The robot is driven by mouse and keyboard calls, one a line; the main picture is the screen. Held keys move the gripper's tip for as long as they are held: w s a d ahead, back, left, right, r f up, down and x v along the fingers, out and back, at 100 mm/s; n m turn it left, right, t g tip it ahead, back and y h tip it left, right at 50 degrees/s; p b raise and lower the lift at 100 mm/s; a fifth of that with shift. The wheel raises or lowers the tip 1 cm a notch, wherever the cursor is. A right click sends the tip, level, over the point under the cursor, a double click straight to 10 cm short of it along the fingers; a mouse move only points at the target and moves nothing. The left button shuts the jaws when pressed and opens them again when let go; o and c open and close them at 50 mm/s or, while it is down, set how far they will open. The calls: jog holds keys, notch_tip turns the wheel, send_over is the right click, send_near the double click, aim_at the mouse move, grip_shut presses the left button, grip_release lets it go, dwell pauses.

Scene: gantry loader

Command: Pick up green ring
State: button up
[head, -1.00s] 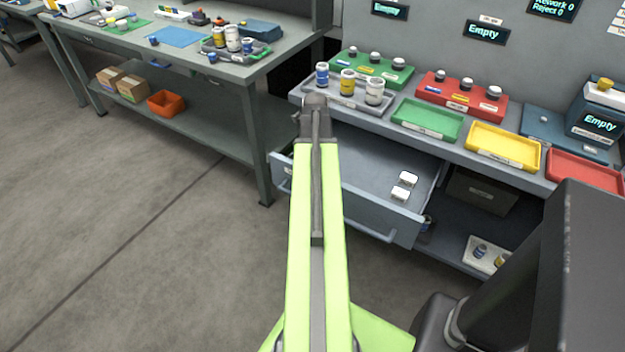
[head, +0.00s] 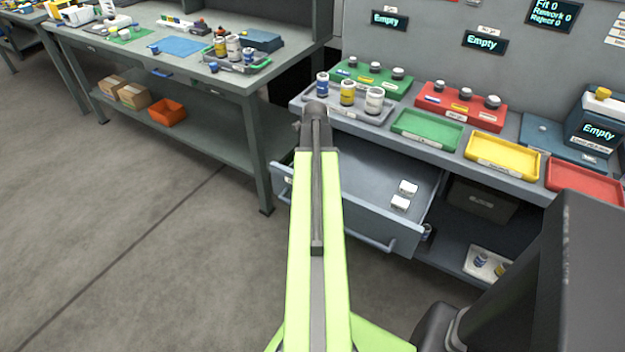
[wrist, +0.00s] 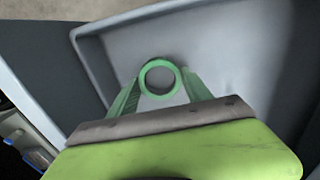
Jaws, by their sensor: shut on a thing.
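The green ring (wrist: 159,62) shows in the wrist view between the tips of my gripper (wrist: 160,82). My gripper's two green fingers are shut on it, one on each side. Behind the ring is the pale grey floor of the open drawer (wrist: 222,45); I cannot tell the height between them. In the head view the open drawer (head: 365,222) shows under the bench, and my arm hides the ring and the gripper's fingers.
On the bench above stand a grey tray with three bottles (head: 348,93), a green tray (head: 427,130), a yellow tray (head: 502,153) and a red tray (head: 585,180). Open floor (head: 120,260) lies to the left.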

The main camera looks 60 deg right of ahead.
jog(key=r+p, duration=0.2)
jog(key=s+r+p, duration=0.1)
jog(key=r+p, duration=0.1)
jog(key=r, duration=0.1)
jog(key=shift+r+p, duration=0.1)
jog(key=shift+p, duration=0.25)
jog(key=s+d+r+p, duration=0.2)
jog(key=s+r+p, duration=0.3)
jog(key=s, duration=0.5)
jog(key=shift+s+d+r+p, duration=0.25)
jog(key=shift+d+r+p, duration=0.05)
notch_tip(320, 180, up, 4)
jog(key=p, duration=0.4)
jog(key=shift+r, duration=0.25)
